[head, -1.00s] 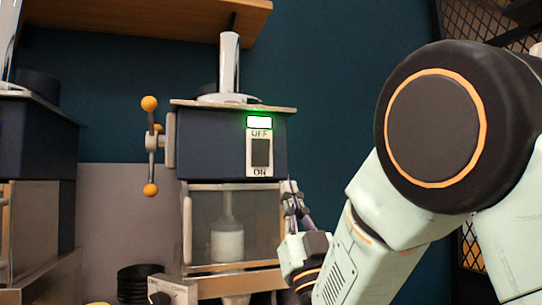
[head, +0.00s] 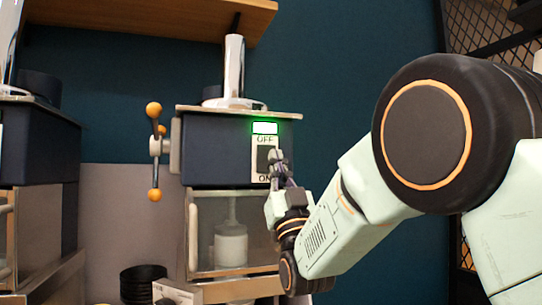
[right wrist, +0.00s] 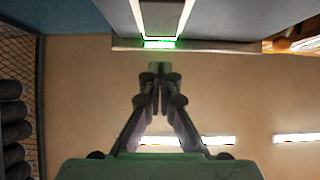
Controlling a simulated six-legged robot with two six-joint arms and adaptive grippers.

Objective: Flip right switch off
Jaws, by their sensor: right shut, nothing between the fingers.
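The right switch (head: 263,158) is a dark rocker on a pale plate marked OFF at the top and ON at the bottom. It is on the front of the dark blue machine (head: 210,150), under a lit green indicator (head: 265,128). My right gripper (head: 276,156) is shut and empty, its tips in front of the switch's right side. It hides part of the rocker and of the ON label; I cannot tell whether it touches. In the right wrist view, the shut fingertips (right wrist: 160,70) are just below the green light (right wrist: 160,44). My left gripper is not in view.
An orange-knobbed lever (head: 155,150) stands at the machine's left side. A clear-fronted compartment (head: 232,235) with a white container is below. A second dark machine (head: 35,150) is at the left. Black stacked bowls (head: 142,283) sit low, and a wooden shelf (head: 150,15) hangs above.

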